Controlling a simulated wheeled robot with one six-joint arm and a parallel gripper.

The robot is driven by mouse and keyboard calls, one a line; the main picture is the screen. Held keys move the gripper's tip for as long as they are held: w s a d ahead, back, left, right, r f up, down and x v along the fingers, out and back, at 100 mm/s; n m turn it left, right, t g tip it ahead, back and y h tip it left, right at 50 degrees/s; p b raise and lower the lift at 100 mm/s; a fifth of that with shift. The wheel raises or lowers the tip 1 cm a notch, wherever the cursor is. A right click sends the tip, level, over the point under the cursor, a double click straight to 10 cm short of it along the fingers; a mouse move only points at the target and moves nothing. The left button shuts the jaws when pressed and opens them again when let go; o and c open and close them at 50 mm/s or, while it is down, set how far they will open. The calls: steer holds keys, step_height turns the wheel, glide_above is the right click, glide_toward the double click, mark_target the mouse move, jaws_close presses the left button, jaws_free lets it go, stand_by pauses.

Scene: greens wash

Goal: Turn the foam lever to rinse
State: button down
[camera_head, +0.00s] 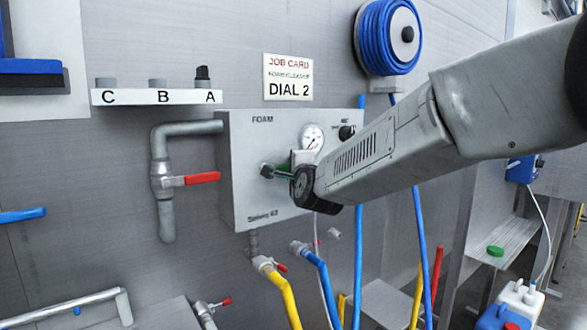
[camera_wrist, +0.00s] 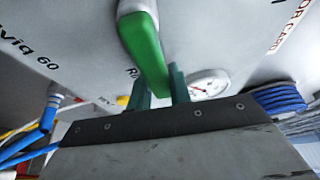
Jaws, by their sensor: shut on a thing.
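The foam lever is a green handle (camera_wrist: 145,45) on a pale pivot, on the front of the grey foam box (camera_head: 240,190). In the wrist view it runs from the top down to between the two teal fingers of my gripper (camera_wrist: 160,88). The fingers are closed around the lever's end. In the head view my gripper (camera_head: 283,171) is at the box front, and its body hides most of the lever. A partly covered label beginning with "R" shows beside the lever in the wrist view.
A pressure gauge (camera_head: 312,138) and a black knob (camera_head: 346,132) sit right of the lever. A pipe with a red-handled valve (camera_head: 200,178) is at left. Blue and yellow hoses hang below. A job card (camera_head: 288,77) reads "DIAL 2". A blue hose reel (camera_head: 388,38) is above.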

steer(key=shift+f, duration=0.1)
steer(key=c, duration=1.3)
jaws_free()
steer(key=v, duration=0.7)
steer(key=shift+s+d, duration=0.15)
steer(key=shift+s, duration=0.25)
